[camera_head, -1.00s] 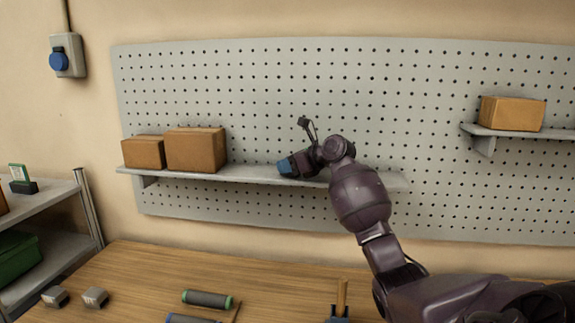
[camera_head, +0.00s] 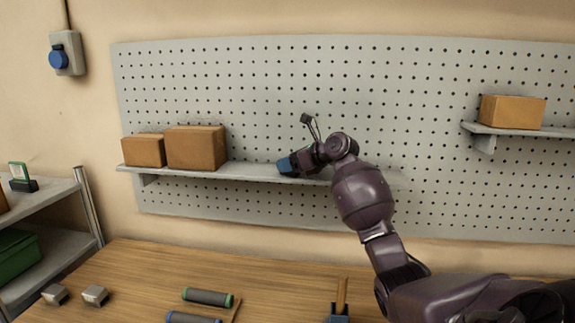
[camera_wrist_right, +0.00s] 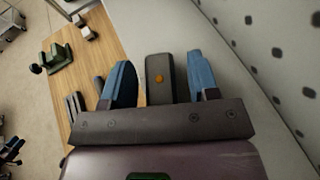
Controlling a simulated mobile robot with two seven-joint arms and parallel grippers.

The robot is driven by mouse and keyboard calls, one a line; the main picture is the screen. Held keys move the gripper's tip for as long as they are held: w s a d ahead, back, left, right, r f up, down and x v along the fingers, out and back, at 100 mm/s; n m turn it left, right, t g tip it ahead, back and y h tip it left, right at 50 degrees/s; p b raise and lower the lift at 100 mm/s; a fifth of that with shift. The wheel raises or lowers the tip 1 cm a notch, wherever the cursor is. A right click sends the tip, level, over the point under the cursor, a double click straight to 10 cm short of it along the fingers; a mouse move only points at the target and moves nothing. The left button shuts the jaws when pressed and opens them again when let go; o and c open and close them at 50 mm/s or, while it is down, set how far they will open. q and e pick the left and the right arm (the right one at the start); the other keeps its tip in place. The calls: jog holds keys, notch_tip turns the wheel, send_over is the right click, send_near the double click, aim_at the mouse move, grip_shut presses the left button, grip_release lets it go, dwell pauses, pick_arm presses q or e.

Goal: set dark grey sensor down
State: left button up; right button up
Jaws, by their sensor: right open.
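In the head view my right gripper (camera_head: 287,165) is at the wall shelf (camera_head: 250,173), right of the cardboard boxes. The sensor is hidden there, and its contact with the shelf cannot be made out. My left gripper is not in view.
Two cardboard boxes (camera_head: 195,148) stand on the shelf's left part, with bare shelf between them and the gripper. The pegboard (camera_head: 250,90) is close behind. Below, the wooden table (camera_head: 140,270) holds grey blocks (camera_head: 95,295) and a green-ended roller (camera_head: 207,298).

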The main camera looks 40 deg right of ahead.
jog(key=b+v, duration=0.1)
jog(key=v, duration=1)
jog(key=shift+b, duration=0.3)
jog(key=shift+s+f, duration=0.1)
jog(key=shift+s, duration=0.05)
